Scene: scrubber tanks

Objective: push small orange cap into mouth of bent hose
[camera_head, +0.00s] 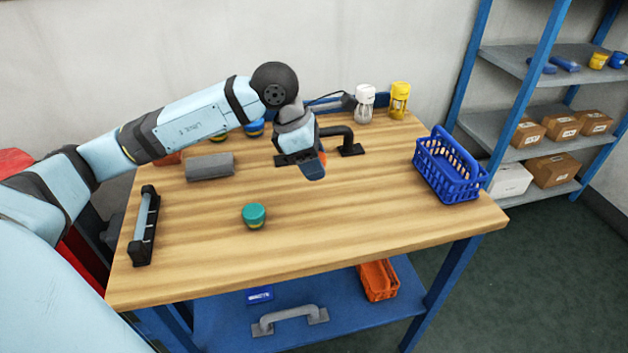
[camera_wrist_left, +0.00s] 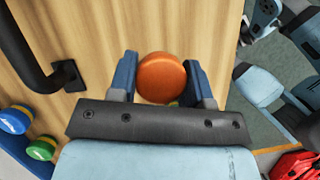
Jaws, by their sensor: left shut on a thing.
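My left gripper (camera_head: 316,172) is over the back middle of the wooden table, fingers pointing down. In the left wrist view its two blue fingers (camera_wrist_left: 160,68) are shut on the small orange cap (camera_wrist_left: 162,78), a round orange disc. In the head view only an edge of the cap (camera_head: 323,158) shows beside the fingers. The bent hose (camera_head: 338,131), a thick black tube, stands just behind the gripper. It also shows at the left of the left wrist view (camera_wrist_left: 28,68), apart from the cap. Its mouth is not visible. My right gripper is out of view.
A teal-lidded jar (camera_head: 254,215), a grey block (camera_head: 210,167) and a black rack (camera_head: 145,228) stand on the left of the table (camera_head: 330,235). A blue basket (camera_head: 448,172) is at right. White (camera_head: 364,103) and yellow (camera_head: 400,100) bottles stand behind. The front middle is clear.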

